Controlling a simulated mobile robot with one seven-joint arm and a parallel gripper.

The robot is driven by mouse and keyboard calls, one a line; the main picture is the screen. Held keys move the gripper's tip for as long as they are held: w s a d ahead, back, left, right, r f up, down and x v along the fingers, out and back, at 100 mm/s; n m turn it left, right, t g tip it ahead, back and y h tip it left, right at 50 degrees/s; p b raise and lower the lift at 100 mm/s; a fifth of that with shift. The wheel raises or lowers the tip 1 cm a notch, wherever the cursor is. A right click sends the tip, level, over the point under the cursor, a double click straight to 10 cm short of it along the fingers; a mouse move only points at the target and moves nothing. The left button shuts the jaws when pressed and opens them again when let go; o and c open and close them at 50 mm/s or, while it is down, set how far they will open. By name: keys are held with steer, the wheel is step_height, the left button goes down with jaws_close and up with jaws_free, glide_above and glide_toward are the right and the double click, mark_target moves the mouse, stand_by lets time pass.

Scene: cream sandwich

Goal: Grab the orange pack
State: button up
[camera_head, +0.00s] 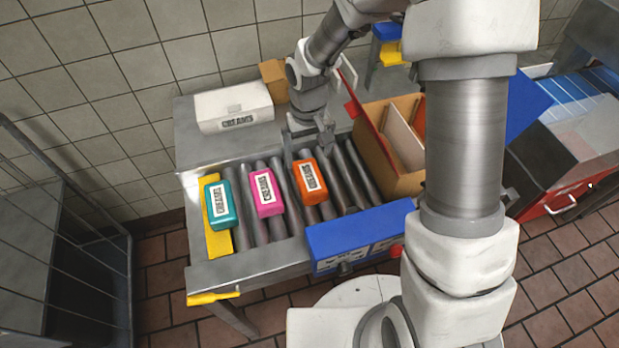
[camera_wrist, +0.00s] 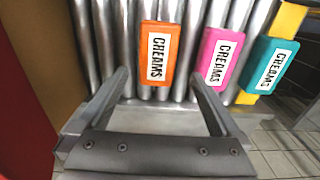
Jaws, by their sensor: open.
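The orange pack (camera_head: 311,181), labelled "CREAMS", lies on the metal rollers, at the right end of a row of three packs. In the wrist view the orange pack (camera_wrist: 158,52) lies ahead, between the lines of my two fingers and beyond their tips. My gripper (camera_head: 305,150) is just behind the orange pack in the head view. In the wrist view my gripper (camera_wrist: 160,78) is open with nothing between its fingers. Its exact height above the rollers is hard to tell.
A pink pack (camera_head: 266,192) and a teal pack (camera_head: 222,206) lie to the left on the rollers. A cardboard box (camera_head: 407,183) stands close on the right. A white "CREAMS" box (camera_head: 234,106) sits behind. A blue control panel (camera_head: 358,235) edges the front.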

mark_target(310, 176)
steer(key=f, duration=1)
steer(key=shift+w+d+f+p, duration=0.15)
steer(key=shift+w+p, duration=0.1)
steer(key=shift+p, duration=0.1)
steer(key=c, duration=1.2)
